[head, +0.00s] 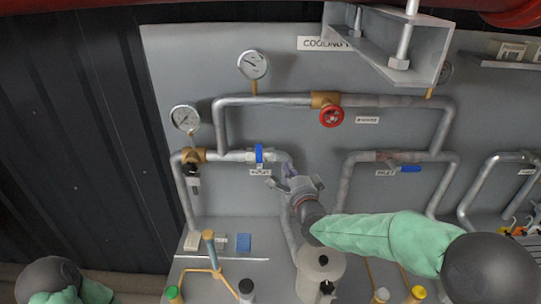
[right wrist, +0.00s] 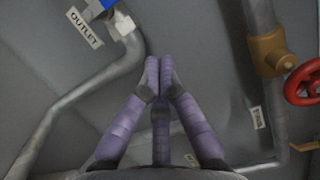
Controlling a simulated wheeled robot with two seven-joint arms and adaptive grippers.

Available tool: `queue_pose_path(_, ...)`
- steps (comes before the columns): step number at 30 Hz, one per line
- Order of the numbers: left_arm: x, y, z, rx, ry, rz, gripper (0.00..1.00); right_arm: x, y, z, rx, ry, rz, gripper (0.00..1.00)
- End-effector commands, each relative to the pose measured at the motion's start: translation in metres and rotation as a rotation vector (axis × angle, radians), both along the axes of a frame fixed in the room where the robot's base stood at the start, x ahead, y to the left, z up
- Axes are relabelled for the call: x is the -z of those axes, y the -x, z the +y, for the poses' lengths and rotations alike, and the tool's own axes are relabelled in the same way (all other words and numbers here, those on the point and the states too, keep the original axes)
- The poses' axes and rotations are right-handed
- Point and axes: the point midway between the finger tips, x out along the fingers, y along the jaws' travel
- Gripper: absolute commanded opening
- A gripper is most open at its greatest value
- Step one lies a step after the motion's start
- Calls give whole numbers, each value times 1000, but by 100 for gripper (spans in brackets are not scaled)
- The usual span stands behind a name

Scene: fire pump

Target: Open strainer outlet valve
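The strainer outlet valve has a blue handle (head: 259,155) on the pipe at the left of the panel, above a white "OUTLET" label (right wrist: 85,27). The handle stands upright, across the horizontal pipe. Only part of the blue handle (right wrist: 108,3) shows at the top edge of the right wrist view. My right gripper (head: 287,172) is just right of and below the handle, apart from it. Its purple fingers (right wrist: 159,65) are drawn together at the tips with nothing seen between them. My left gripper is outside the view; only part of my left arm shows at bottom left.
A red handwheel valve (head: 332,116) sits on the upper pipe. Another blue-handled valve (head: 405,169) is on the right pipe. Two gauges (head: 253,64) stand at upper left. A grey steel bracket (head: 385,45) juts out at the top. Pipes run close around my right gripper.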

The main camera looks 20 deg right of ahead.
Motion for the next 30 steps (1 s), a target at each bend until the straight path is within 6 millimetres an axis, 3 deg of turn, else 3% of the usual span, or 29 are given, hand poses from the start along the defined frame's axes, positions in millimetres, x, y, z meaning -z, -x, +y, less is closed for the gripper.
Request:
queue_pose_path(14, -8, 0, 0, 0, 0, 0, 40, 0, -75, -3, 0, 0, 2, 0)
queue_pose_path(21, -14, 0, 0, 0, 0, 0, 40, -1, -83, 28, -3, -1, 1, 0)
queue_pose_path(30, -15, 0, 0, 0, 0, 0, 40, 0, -85, 36, 0, 0, 0, 0)
